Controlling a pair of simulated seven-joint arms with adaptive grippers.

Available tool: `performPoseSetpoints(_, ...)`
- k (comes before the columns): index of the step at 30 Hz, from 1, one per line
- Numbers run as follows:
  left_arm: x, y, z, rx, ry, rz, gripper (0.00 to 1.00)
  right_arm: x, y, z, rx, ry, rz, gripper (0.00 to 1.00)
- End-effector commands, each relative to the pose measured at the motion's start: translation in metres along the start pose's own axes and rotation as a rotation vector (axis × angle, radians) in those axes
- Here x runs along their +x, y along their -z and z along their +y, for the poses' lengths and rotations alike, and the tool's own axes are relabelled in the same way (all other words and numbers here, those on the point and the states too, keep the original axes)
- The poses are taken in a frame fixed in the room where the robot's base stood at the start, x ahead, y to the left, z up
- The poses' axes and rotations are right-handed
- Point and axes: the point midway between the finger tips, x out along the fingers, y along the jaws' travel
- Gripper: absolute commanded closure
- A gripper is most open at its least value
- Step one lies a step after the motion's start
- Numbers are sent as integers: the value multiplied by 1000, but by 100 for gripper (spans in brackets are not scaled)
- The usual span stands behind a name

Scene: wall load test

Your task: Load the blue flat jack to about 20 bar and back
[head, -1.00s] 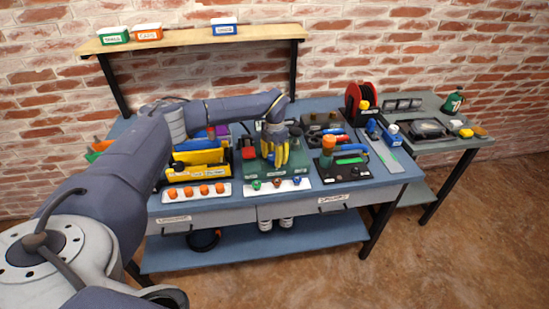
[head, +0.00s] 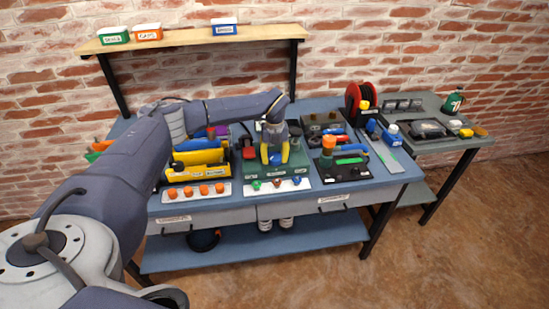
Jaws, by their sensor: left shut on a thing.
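My left gripper (head: 275,153) is over the green board (head: 253,171) in the middle of the blue-topped bench. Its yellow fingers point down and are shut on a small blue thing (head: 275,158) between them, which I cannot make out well. A white strip (head: 288,184) in front of the board carries small green, red-brown and blue knobs (head: 297,181). Which part is the blue flat jack I cannot tell; the gripper hides part of the board. My right gripper is not in view.
A white strip with orange knobs (head: 204,189) and a yellow bin (head: 197,158) stand left of the board. A black box with an orange-topped part (head: 328,145) stands right. A red reel (head: 362,97) is at the back. The shelf (head: 190,38) holds labelled boxes.

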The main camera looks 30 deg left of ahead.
Motion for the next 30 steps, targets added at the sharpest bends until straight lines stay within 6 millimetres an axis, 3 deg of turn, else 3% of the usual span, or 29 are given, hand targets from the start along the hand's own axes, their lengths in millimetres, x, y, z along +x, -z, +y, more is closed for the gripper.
performPoseSetpoints(18, 1, 0, 0, -564, -1, 0, 86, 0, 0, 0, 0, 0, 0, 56)
performPoseSetpoints(30, 1, 1, 0, -795, -2, 1, 86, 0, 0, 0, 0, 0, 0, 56)
